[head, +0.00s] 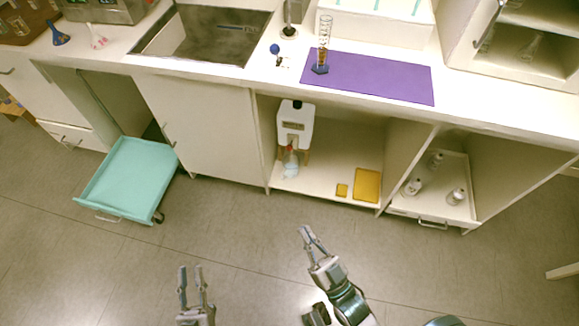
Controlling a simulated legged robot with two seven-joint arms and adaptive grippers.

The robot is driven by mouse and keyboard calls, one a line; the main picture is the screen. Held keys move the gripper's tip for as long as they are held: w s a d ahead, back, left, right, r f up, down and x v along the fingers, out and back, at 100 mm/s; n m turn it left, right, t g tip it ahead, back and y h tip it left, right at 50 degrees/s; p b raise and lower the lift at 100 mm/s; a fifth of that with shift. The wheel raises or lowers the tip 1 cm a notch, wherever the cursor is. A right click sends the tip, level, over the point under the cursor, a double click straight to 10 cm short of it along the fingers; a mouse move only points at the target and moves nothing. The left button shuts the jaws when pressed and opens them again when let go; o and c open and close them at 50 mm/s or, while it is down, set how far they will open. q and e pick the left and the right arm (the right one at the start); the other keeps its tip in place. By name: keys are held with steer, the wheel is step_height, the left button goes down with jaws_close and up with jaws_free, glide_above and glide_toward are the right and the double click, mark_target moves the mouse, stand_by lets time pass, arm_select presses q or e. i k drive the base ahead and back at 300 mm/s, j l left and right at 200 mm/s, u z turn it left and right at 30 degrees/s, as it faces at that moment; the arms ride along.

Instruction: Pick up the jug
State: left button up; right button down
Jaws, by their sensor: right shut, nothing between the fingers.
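A white jug (295,122) with a black cap and a dark label stands upright in the open lower cabinet, just below the counter edge. A small clear bottle with a red top (290,160) stands in front of its lower part and partly hides it. My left gripper (191,269) is open and empty, over the floor, low and left of the jug. My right gripper (305,231) is shut and empty, over the floor below the cabinet and apart from the jug.
Yellow sponge-like blocks (367,185) lie right of the jug on the cabinet floor. A pulled-out shelf (435,205) holds several bottles at right. A teal cart (125,180) stands at left. A purple mat (390,80) with a glass cylinder lies on the counter. Floor between is clear.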

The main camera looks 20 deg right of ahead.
mark_target(291, 166)
steer(key=i+z, duration=0.1)
steer(key=z, duration=0.35)
steer(key=i+z, duration=0.1)
steer(key=z, duration=0.35)
steer(key=i+j+z, duration=0.1)
steer(key=z, duration=0.3)
steer(key=j+z, duration=0.2)
steer(key=z, duration=0.25)
steer(key=i+j+z, duration=0.1)
steer(key=j, duration=0.25)
steer(key=i+j+z, duration=0.1)
steer(key=j, duration=0.25)
steer(key=i+j+z, duration=0.25)
steer(key=j, duration=0.5)
steer(key=i, duration=0.1)
